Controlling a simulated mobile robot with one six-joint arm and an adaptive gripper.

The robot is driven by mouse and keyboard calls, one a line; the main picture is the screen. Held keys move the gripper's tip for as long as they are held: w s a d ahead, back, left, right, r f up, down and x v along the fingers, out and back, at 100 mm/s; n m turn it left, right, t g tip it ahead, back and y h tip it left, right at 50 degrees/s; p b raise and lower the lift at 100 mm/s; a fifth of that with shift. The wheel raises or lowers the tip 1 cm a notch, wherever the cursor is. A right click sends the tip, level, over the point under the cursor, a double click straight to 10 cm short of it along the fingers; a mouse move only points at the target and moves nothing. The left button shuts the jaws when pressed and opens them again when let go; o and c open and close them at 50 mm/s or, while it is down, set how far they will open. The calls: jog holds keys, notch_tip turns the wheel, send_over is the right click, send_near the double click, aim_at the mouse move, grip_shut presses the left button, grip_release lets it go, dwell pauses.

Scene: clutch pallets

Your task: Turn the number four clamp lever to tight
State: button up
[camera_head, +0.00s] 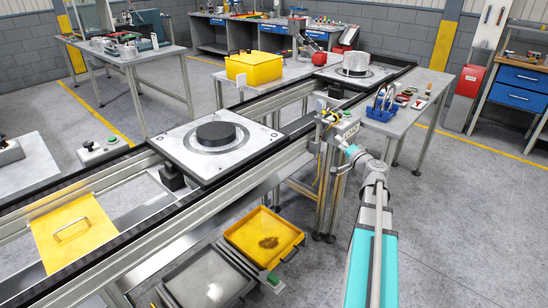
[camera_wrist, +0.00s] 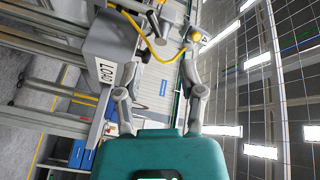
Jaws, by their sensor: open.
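My gripper (camera_head: 337,128) is at the end of my arm, beside the conveyor's right side and close to a small box with a LOAD sign (camera_head: 349,134). In the wrist view my gripper (camera_wrist: 160,60) is open, with its two fingers apart and nothing seen held. The grey LOAD box (camera_wrist: 103,50) is just left of the fingers there. A near pallet (camera_head: 184,151) carries a black disc (camera_head: 216,135). A far pallet (camera_head: 335,76) carries a silver round housing (camera_head: 357,63).
A yellow curved cable (camera_wrist: 153,45) runs past the fingers. The conveyor rail (camera_head: 262,160) is left of my arm. A grey bench (camera_head: 415,112) with a blue tool caddy (camera_head: 381,110) stands behind. Yellow (camera_head: 266,238) and grey (camera_head: 207,280) trays lie low. Floor at right is clear.

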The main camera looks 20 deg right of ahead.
jog(key=w+a+n+g+y+p, duration=0.2)
jog(key=a+n+g+y+p, duration=0.2)
jog(key=a, duration=2.1)
jog(key=shift+r+n+g+p, duration=0.2)
jog(key=shift+n+g+p, duration=0.3)
jog(key=shift+p, duration=1.3)
jog(key=shift+w+a, duration=0.1)
jog(key=shift+a, duration=0.05)
jog(key=s+a+f+n+g+y, duration=0.1)
jog(key=s+a+f+n+g, duration=0.25)
jog(key=a, duration=0.25)
jog(key=s+a+f+n+g, duration=0.2)
jog(key=a+f+g, duration=0.15)
jog(key=a, duration=0.25)
jog(key=s+a+f+n+g+h, duration=0.2)
jog(key=s+a+f+g+h, duration=0.2)
jog(key=s, duration=0.6)
jog(key=shift+s+a+f+n+g, duration=0.2)
jog(key=shift+a+n+g, duration=0.15)
jog(key=shift+g, duration=0.65)
